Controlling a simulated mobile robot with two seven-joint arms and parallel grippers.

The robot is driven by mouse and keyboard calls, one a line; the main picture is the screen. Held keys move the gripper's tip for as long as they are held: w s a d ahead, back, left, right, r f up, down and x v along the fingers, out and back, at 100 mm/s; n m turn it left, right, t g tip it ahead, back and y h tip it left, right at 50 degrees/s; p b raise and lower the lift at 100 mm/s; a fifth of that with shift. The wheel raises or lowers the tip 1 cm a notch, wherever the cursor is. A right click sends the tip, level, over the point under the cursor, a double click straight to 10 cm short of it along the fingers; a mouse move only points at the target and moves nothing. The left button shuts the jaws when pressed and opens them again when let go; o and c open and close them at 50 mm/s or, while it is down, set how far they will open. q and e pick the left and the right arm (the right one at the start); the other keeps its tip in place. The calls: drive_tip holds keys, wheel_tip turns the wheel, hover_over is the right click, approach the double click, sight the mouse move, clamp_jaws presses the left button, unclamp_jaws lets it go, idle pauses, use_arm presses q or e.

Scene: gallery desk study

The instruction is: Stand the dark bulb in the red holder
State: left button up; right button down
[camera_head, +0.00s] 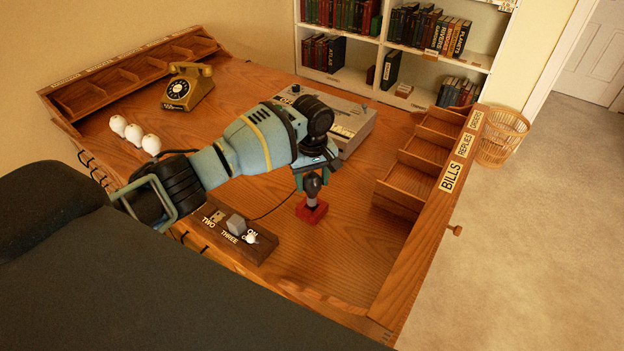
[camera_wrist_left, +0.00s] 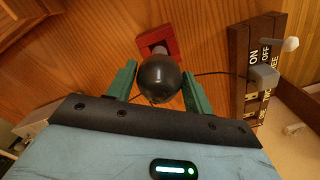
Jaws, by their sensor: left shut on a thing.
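The dark bulb (camera_head: 313,187) is upright, with its round end up, and shows as a glossy black ball (camera_wrist_left: 160,80) in the left wrist view. My left gripper (camera_head: 314,176) is shut on it, with a green finger on each side in the left wrist view. The red holder (camera_head: 311,211) is a small square block on the desk directly under the bulb, and it shows behind the bulb in the left wrist view (camera_wrist_left: 151,40). The bulb's grey lower end is at the holder's opening; I cannot tell how deep it sits. My right gripper is out of view.
A switch box (camera_head: 236,233) stands at the desk's front edge, with a cable running behind my arm. A grey device (camera_head: 352,124) is behind the gripper. White bulbs (camera_head: 133,133) and a telephone (camera_head: 188,87) are left. Wooden compartments (camera_head: 408,181) line the right; the desk right of the holder is clear.

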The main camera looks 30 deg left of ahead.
use_arm(q)
drive_tip(key=shift+f, duration=1.85)
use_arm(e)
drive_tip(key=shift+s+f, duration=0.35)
use_arm(q)
drive_tip(key=o, duration=0.8)
drive_tip(key=shift+o, duration=0.2)
drive_tip(key=shift+r, duration=3.95)
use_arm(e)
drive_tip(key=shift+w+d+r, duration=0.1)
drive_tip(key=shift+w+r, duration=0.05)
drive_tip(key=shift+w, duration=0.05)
